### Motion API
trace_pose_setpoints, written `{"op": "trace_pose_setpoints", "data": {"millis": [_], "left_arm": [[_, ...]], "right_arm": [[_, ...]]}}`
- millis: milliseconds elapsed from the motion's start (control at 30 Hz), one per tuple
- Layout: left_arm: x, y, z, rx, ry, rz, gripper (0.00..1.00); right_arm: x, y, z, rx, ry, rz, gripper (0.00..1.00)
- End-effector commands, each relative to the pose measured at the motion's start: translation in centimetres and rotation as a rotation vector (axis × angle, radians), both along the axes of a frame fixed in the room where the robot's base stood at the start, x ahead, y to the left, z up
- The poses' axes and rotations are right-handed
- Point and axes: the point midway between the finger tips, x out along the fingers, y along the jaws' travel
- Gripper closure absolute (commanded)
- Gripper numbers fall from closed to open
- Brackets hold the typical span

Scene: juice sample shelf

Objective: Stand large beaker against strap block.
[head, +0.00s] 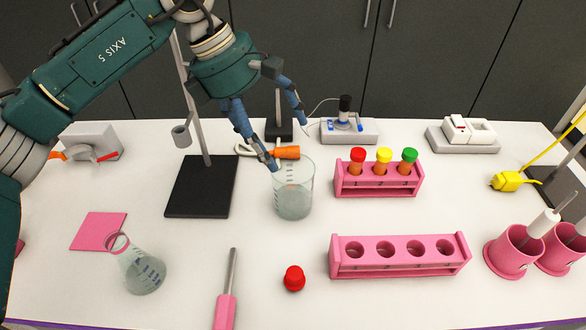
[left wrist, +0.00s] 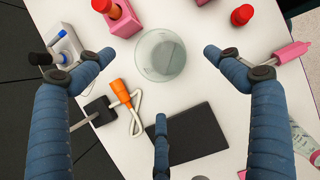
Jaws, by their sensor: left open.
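The large beaker (head: 293,195) is clear glass and stands upright near the middle of the white table. In the left wrist view the beaker (left wrist: 160,55) shows from above, between the spread fingers. My left gripper (head: 288,146) is open and empty at the beaker's rim. One fingertip overlaps the rim's left side in the head view; I cannot tell if it touches. A pale grey block (head: 93,138) with an orange and red strap stands at the back left, apart from the beaker; it looks like the strap block. My right gripper is not in view.
A stand with a black base (head: 200,190) lies between block and beaker. A pink rack (head: 378,186) with capped tubes and an empty pink rack (head: 400,262) are to the right. A flask (head: 142,272), red cap (head: 294,279) and pink mat (head: 98,231) are in front.

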Motion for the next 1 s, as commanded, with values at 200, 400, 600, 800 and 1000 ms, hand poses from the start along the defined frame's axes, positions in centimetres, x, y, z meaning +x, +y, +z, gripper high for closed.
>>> {"op": "trace_pose_setpoints", "data": {"millis": [200,400,600,800,1000], "left_arm": [[-0.1,-0.7,-2.3,0.017,-0.006,-0.006,0.09],[0.0,-1.7,-4.6,0.014,-0.008,-0.004,0.09],[-0.1,-2.5,-6.1,0.015,-0.004,-0.006,0.09],[-0.1,-3.6,-8.9,0.012,-0.006,-0.003,0.09],[0.0,-3.9,-9.8,0.012,-0.009,-0.004,0.09]], "right_arm": [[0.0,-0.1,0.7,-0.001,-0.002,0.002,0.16],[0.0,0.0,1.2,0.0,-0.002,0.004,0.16],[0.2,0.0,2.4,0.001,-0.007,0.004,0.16],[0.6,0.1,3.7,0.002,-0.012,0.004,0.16],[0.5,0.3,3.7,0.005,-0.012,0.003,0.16]]}}
